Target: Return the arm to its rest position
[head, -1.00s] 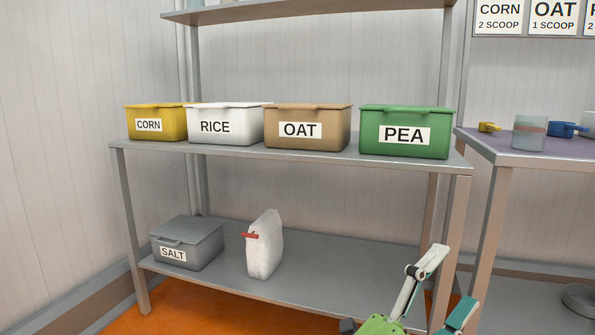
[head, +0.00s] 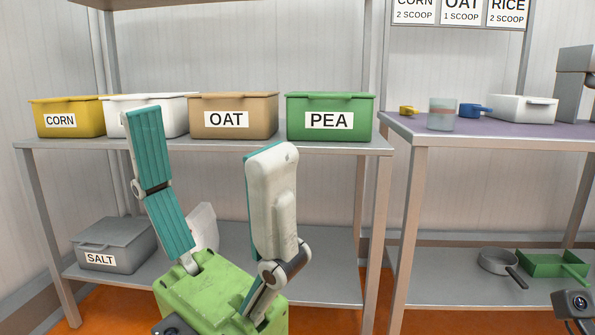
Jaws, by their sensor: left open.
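My left gripper (head: 205,155) stands upright at the bottom centre of the head view, with a green body and two fingers spread wide apart. It is open, and nothing shows between the fingers. It is in front of the shelf, and its fingers cover part of the white bin and most of the white bag on the lower shelf. At the bottom right corner a dark piece with a round lens, likely part of my right arm, shows, but its fingers do not.
Corn (head: 68,118), rice (head: 116,108), oat (head: 234,116) and pea (head: 330,118) bins stand on the upper shelf (head: 340,146). A salt bin (head: 115,243) and white bag (head: 204,226) are below. At right, a table (head: 420,137) holds scoops, a clear cup (head: 441,114) and a white container (head: 522,108).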

